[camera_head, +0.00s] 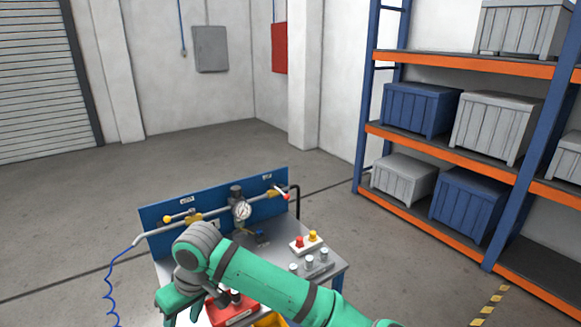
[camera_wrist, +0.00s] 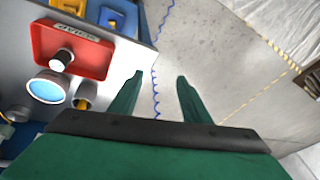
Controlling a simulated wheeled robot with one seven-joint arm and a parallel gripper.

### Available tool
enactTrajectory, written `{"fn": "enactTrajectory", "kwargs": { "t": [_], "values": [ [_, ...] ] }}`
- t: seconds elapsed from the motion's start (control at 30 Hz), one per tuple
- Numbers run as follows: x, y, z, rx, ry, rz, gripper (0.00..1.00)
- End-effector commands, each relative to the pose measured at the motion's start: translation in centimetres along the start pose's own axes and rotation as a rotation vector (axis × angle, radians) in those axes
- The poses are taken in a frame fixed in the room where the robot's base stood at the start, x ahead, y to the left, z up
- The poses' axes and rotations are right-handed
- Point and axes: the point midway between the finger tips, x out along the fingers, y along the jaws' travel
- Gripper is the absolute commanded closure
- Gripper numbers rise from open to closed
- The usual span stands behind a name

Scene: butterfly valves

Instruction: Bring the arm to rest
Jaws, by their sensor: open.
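My green arm reaches from the bottom edge over the workbench in the head view. My gripper (camera_head: 182,318) is at its end, over the bench's front left side, pointing down and partly cut off by the picture edge. In the wrist view my gripper (camera_wrist: 160,76) has its two green fingers apart with nothing between them. Below them are bare floor and a coiled blue hose.
A pressure gauge (camera_head: 242,210) sits mid-pipe. A red tray (camera_wrist: 75,50) lies close left of my fingers in the wrist view, with a blue tray (camera_wrist: 122,18) beyond. A block with red and yellow buttons (camera_head: 306,242) stands at the bench's right. A shelf rack (camera_head: 465,142) stands right.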

Motion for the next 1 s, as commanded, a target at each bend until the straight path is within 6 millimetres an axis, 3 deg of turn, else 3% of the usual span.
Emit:
{"fn": "enactTrajectory", "kwargs": {
  "t": [0.2, 0.5, 0.77, 1.0],
  "values": [
    [2.3, -5.1, -3.9, -0.014, 0.214, -0.153, 0.57],
    [2.8, -9.7, -8.3, 0.046, 0.541, -0.328, 0.57],
    [2.1, -10.9, -10.3, 0.157, 0.805, -0.423, 0.57],
    [1.9, -9.9, -10.0, 0.299, 1.021, -0.449, 0.57]
  ]
}}
